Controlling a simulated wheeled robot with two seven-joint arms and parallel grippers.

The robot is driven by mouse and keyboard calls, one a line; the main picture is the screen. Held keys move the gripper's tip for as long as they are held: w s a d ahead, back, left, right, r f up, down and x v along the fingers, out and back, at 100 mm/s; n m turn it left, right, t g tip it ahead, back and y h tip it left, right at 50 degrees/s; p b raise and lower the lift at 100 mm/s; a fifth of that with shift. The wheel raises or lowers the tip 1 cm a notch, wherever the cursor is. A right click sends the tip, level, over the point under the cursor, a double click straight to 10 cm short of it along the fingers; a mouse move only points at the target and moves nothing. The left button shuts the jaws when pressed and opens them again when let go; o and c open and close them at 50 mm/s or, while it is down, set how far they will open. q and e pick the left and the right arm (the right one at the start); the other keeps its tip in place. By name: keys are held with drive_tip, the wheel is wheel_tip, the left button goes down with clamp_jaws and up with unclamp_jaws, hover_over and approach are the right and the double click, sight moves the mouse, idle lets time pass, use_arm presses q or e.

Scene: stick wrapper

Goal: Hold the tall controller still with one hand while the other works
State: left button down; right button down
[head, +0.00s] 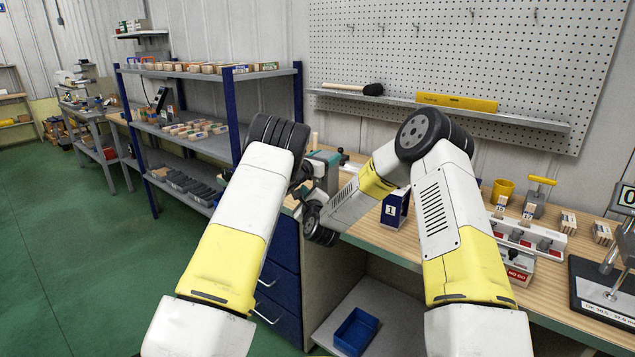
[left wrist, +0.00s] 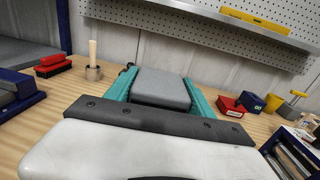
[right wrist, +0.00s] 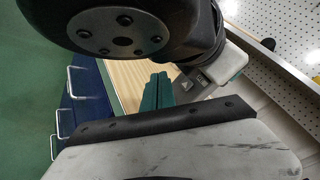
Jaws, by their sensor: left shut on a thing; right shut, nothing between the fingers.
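A grey box-shaped thing (left wrist: 162,88), which I take for the tall controller, is between the teal fingers of my left gripper (left wrist: 160,92) in the left wrist view. The left fingers are shut on its two sides, over the wooden bench. In the head view my left gripper (head: 326,158) is over the left end of the bench, and the controller is hard to make out behind my arms. My right gripper shows in the right wrist view (right wrist: 158,90) with its teal fingers together and empty, near the bench edge. In the head view its fingertips cannot be made out.
The wooden bench (head: 545,262) holds a blue number stand (head: 392,212), a yellow cup (head: 502,191) and a gauge stand (head: 602,290) to the right. A blue bin (head: 355,331) sits below.

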sight(318, 180)
idle(0.3)
drive_tip(key=s+a, duration=0.2)
drive_tip(key=s, duration=0.1)
drive_tip(key=shift+s, duration=0.15)
drive_tip(key=shift+w+d, duration=0.75)
drive_tip(key=shift+w, duration=0.5)
drive_tip(key=shift+w+d, duration=0.8)
drive_tip(key=shift+w, duration=0.5)
drive_tip(key=shift+w+d, duration=0.75)
drive_tip(key=shift+w, duration=0.5)
drive_tip(key=shift+w, duration=0.1)
drive_tip(key=shift+w+d, duration=0.2)
drive_tip(key=shift+w, duration=0.05)
